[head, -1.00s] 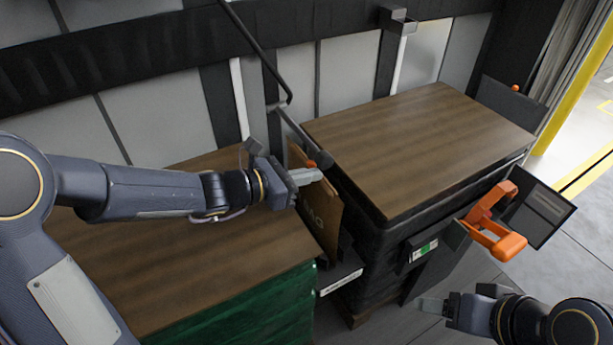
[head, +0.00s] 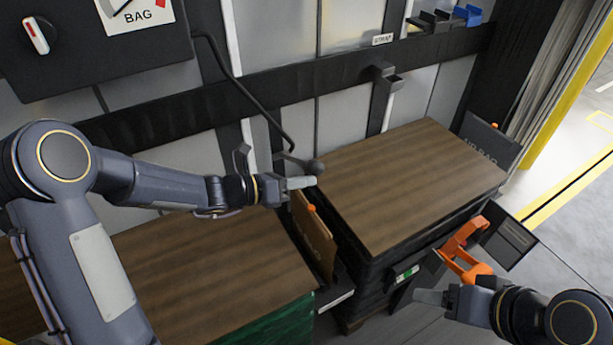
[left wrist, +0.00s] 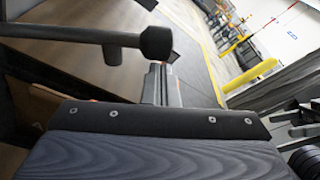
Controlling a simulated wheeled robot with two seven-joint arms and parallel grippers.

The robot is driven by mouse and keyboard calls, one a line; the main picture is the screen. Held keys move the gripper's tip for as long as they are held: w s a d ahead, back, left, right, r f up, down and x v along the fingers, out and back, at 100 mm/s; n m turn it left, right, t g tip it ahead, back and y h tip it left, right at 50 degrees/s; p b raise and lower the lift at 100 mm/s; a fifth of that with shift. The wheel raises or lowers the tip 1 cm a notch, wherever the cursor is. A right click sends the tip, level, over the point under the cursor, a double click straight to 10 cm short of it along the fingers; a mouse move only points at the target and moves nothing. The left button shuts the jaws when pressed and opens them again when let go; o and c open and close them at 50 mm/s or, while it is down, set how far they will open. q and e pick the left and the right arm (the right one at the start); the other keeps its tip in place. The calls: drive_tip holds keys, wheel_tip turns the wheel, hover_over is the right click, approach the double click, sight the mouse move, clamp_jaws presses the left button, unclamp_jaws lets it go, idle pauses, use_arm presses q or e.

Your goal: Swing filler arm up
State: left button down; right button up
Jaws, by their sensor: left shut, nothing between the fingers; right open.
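The filler arm (head: 296,159) is a short dark bar with a round black knob at its end. It reaches from the wall side over the gap between two pallet loads, sloping slightly down to the knob. My left gripper (head: 303,183) is shut with nothing in it, close under the knob; whether it touches cannot be told. In the left wrist view the filler arm (left wrist: 90,36) crosses the top left, with its knob above and just left of the gripper's fingers (left wrist: 160,85). My right gripper (head: 430,297) is open and empty at the lower right.
A brown board (head: 315,238) with an orange tab stands in the gap below. Wooden-topped loads (head: 200,260) and (head: 410,180) flank it. An orange handle (head: 462,245) is near my right gripper. A black hose (head: 232,80) hangs from the control box (head: 95,50).

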use_arm(q)
drive_tip(key=w+a+r+n+p, duration=0.2)
drive_tip(key=w+a+r+p, duration=0.5)
drive_tip(key=w+r+p, duration=0.5)
drive_tip(key=shift+a+g+h+p, duration=0.25)
drive_tip(key=shift+g+h+p, duration=0.05)
drive_tip(key=shift+p, duration=0.5)
use_arm(e)
wheel_tip(320, 180, up, 16)
drive_tip(key=shift+f, duration=0.2)
